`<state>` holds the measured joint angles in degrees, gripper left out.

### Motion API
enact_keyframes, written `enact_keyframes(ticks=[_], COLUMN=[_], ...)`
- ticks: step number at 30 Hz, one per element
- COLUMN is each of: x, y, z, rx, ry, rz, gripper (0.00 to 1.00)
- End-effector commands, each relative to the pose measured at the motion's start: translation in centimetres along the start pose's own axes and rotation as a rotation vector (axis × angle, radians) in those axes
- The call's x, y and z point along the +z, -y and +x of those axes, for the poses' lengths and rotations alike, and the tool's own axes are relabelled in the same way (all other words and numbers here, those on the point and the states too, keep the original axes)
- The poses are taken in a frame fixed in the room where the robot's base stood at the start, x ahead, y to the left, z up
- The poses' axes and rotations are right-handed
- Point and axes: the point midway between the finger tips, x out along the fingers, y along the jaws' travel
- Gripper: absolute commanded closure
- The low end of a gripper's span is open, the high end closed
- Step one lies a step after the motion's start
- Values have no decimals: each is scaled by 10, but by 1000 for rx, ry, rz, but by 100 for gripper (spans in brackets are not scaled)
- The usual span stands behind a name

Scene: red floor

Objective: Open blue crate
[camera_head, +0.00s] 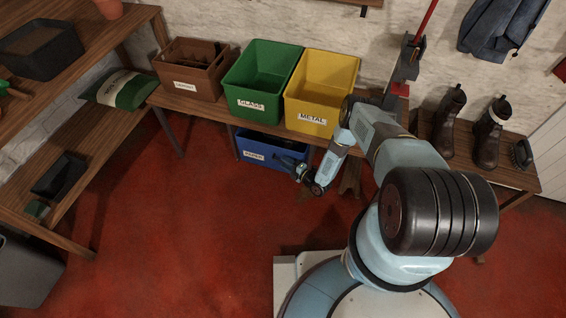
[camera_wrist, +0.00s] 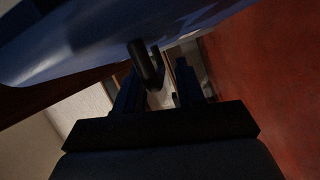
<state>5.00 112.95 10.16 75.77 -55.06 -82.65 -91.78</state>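The blue crate (camera_head: 258,146) sits under the wooden bench, below the green and yellow bins, with a white label on its front. My gripper (camera_head: 285,163) is at the right part of its front and hides some of it. In the wrist view the crate's blue face (camera_wrist: 70,45) fills the upper left, tilted. A dark rounded bar (camera_wrist: 146,66), perhaps a handle, stands out from it close to the left finger. My gripper (camera_wrist: 158,84) has its two fingers apart with a gap between them. I cannot tell whether a finger touches the bar.
A wooden shelf (camera_head: 80,150) is at the left. The red floor (camera_head: 180,230) in front is clear.

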Motion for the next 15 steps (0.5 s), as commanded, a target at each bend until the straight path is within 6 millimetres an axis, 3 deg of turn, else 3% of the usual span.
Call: enact_keyframes(ticks=[6, 15], x=[0, 1], y=[0, 0], z=[16, 18], rx=[0, 0], ry=[1, 2], rz=[0, 0], gripper=[62, 62])
